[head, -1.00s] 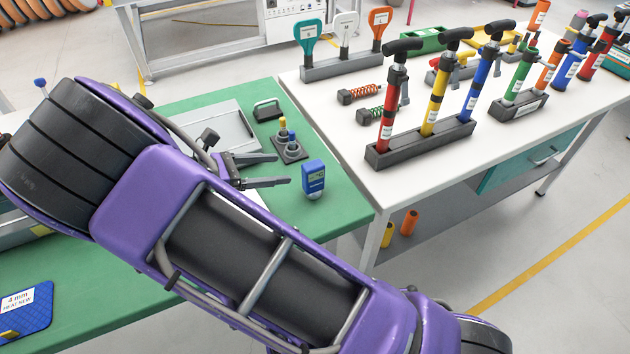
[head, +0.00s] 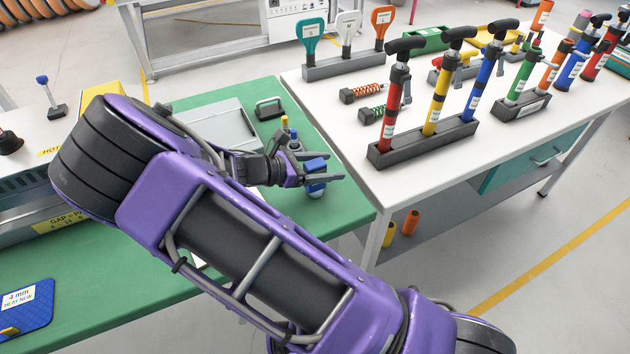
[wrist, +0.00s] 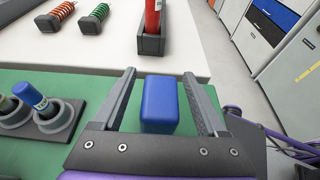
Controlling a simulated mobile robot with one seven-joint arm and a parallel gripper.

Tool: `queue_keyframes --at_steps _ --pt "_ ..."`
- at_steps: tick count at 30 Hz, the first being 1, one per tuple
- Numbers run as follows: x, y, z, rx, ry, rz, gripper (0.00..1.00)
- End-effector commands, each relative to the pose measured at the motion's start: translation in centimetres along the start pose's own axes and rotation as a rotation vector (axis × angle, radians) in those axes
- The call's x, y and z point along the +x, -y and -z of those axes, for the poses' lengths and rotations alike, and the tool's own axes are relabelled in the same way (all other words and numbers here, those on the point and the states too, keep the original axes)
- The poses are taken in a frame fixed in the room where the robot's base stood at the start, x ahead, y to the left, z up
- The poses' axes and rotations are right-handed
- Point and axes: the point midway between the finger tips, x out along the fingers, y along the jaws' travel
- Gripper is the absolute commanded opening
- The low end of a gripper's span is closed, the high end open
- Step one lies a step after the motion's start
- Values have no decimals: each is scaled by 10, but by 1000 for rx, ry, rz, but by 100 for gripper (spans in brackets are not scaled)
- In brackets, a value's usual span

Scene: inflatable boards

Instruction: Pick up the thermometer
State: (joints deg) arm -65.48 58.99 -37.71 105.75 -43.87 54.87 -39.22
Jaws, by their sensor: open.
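The blue thermometer (head: 315,165) stands upright near the right edge of the green table (head: 222,287). In the head view my gripper (head: 325,172) partly covers it. In the wrist view the thermometer (wrist: 160,105) shows its blue top between the two fingers of my gripper (wrist: 160,95), with a gap on both sides. The fingers are apart and hold nothing. The lower part of the thermometer is hidden in the wrist view.
A dark holder with blue and yellow-topped items (wrist: 40,118) stands just left of the gripper. A white table (head: 340,120) with a rack of red, yellow and blue pumps (head: 430,140) lies beyond. A black-handled item (head: 268,108) lies farther back on the green table.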

Motion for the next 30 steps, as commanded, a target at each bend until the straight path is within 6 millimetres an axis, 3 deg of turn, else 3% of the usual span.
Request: queue_keyframes --at_steps 6,19,30 --pt "1 0 0 0 0 0 75" --pt "0 0 0 0 0 -1 0" --pt "0 0 -1 1 0 -1 0"
